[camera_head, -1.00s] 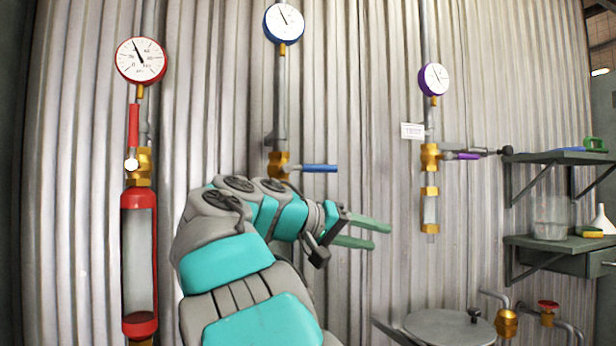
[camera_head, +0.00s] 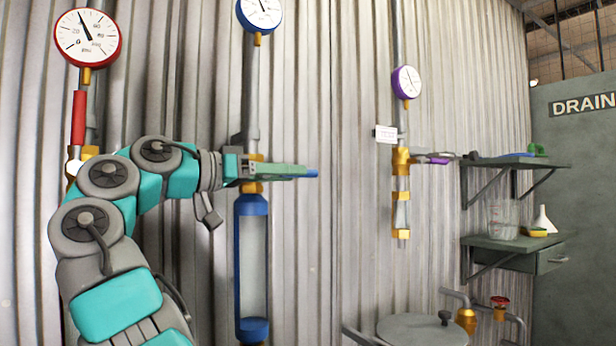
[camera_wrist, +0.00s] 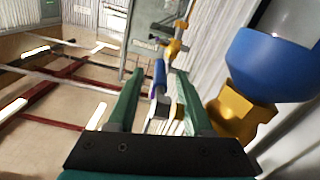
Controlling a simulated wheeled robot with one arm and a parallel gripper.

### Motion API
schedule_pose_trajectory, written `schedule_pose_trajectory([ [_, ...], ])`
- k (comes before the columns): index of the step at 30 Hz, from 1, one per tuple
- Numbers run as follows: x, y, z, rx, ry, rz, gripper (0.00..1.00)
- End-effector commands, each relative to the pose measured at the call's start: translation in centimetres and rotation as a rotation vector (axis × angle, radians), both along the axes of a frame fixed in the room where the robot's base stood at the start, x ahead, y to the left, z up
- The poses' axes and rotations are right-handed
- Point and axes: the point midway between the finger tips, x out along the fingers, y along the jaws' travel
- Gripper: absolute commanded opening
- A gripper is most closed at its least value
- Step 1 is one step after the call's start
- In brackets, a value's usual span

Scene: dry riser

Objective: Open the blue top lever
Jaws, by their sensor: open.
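The blue top lever (camera_head: 313,174) sticks out sideways to the right from a brass valve on the blue-gauge pipe. In the head view only its tip shows beyond my green fingers. My gripper (camera_head: 300,171) is level with it. In the wrist view the lever (camera_wrist: 159,76) lies between the two open fingers of my gripper (camera_wrist: 158,88), pointing away along them. I cannot tell whether either finger touches it. The brass valve (camera_wrist: 240,110) is right of the fingers there, mostly hidden by my gripper in the head view.
A blue-capped clear cylinder (camera_head: 252,265) hangs below the valve, and a blue-rimmed gauge (camera_head: 260,12) is above. The red-gauge pipe (camera_head: 78,118) is to the left. A purple lever (camera_head: 438,158) and wall shelves (camera_head: 515,162) are to the right.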

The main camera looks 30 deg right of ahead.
Motion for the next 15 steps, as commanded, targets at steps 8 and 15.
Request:
schedule_pose_trajectory([
  [8,0.2,-4.1,-0.2,0.001,0.000,0.001,0.51],
  [15,0.2,-5.5,0.0,0.000,0.002,0.000,0.51],
])
